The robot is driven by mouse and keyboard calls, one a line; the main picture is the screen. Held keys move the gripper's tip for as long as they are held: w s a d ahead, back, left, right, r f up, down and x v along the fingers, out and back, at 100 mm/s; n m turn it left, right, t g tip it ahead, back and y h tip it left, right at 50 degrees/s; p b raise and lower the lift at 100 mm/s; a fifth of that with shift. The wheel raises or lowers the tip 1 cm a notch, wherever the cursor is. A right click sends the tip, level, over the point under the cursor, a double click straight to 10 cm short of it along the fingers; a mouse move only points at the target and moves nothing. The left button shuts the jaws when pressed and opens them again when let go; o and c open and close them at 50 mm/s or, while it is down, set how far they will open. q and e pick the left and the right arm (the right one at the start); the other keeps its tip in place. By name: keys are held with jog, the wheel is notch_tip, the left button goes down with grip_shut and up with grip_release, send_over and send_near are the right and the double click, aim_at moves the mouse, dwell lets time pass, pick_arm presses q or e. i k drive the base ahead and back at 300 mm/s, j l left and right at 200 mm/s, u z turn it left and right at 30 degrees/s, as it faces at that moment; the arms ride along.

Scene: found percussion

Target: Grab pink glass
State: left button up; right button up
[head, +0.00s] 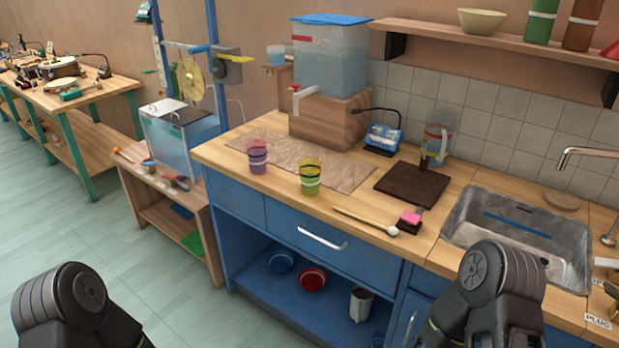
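A pinkish-purple glass (258,157) stands upright on the wooden counter (228,153), near its left front part. A yellow-green glass (310,176) stands to its right and a little closer to me. Both look to be on or at the edge of a beige mat (345,173). Dark rounded links of my left and right arms show at the bottom left and bottom right, well short of the glasses. The fingers of both grippers are outside the picture.
A water tank (330,60) with a tap stands on a wooden block (328,122) behind the glasses. A wooden stick (362,221), a pink sponge (411,216), a dark board (412,186) and a sink (520,232) lie to the right. A low side table (160,197) stands left.

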aim_at(257, 158)
jog(key=z, duration=0.7)
jog(key=j+z, duration=0.4)
jog(key=k+j+z, duration=0.1)
jog(key=j+z, duration=0.3)
jog(key=k+j+z, duration=0.15)
jog(key=j+z, duration=0.25)
jog(key=k+j, duration=0.15)
jog(key=j, duration=0.15)
jog(key=k+j+z, duration=0.1)
jog(key=j, duration=0.2)
jog(key=k+j, duration=0.25)
jog(key=j, duration=0.1)
